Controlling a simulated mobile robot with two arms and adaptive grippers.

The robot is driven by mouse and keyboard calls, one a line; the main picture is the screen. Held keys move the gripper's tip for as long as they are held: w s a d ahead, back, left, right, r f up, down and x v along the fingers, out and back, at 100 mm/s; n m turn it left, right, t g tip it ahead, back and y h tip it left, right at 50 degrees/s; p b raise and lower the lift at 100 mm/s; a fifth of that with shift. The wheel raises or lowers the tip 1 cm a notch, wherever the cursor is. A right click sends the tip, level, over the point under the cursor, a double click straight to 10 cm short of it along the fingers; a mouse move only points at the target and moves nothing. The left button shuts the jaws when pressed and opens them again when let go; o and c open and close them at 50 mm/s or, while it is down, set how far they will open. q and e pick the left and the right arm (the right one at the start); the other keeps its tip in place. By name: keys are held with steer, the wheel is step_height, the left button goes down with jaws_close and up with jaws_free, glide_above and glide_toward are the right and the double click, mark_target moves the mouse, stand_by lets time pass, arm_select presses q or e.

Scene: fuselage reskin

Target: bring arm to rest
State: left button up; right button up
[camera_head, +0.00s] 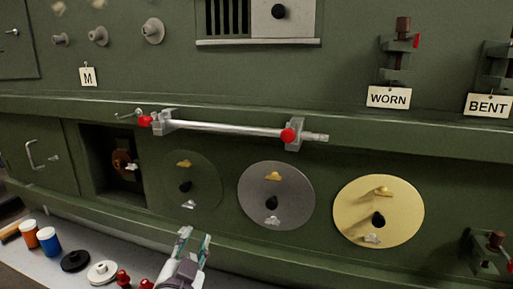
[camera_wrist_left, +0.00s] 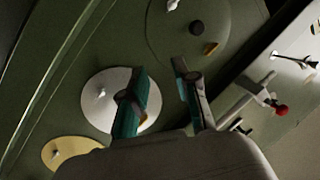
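My left gripper (camera_head: 196,238) is at the lower middle of the head view, in front of the green panel and below the discs. In the left wrist view its two fingers (camera_wrist_left: 160,70) are apart with nothing between them, so it is open and empty. The grey disc (camera_head: 291,205) is up and to the right of it on the panel; it also shows behind the fingers in the wrist view (camera_wrist_left: 96,109). The green disc (camera_head: 205,170) is above the gripper. My right gripper is in neither view.
A gold disc (camera_head: 345,212) is on the panel at right. A silver bar (camera_head: 225,127) with red knobs runs along the ledge above. An open square recess (camera_head: 97,165) is at left. Orange (camera_head: 29,234) and blue (camera_head: 48,240) cylinders and a white disc (camera_head: 94,273) stand on the lower grey surface.

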arm_select(q)
steer(key=s+a+f+n+g+y, duration=0.1)
steer(key=s+a+f+g, duration=0.15)
steer(key=f, duration=0.35)
steer(key=s+a+f+n+g, duration=0.1)
steer(key=s+f+g, duration=0.15)
steer(key=f, duration=0.45)
steer(key=s+a+f+n+g, duration=0.15)
steer(key=s+f+g, duration=0.35)
steer(key=s+f, duration=0.5)
steer(key=s+a+f+n+g, duration=0.1)
steer(key=s+a+f+g, duration=0.35)
steer(key=s, duration=0.95)
step_height(320, 180, down, 30)
steer(key=d+g+b, duration=0.1)
steer(key=d+g, duration=0.1)
steer(key=s+a+f+b, duration=0.1)
steer(key=s+a+f, duration=0.2)
steer(key=s+f, duration=1.3)
steer(key=shift+s+a+f+g, duration=0.15)
steer(key=shift+s+f+g, duration=0.3)
steer(key=shift+s, duration=0.15)
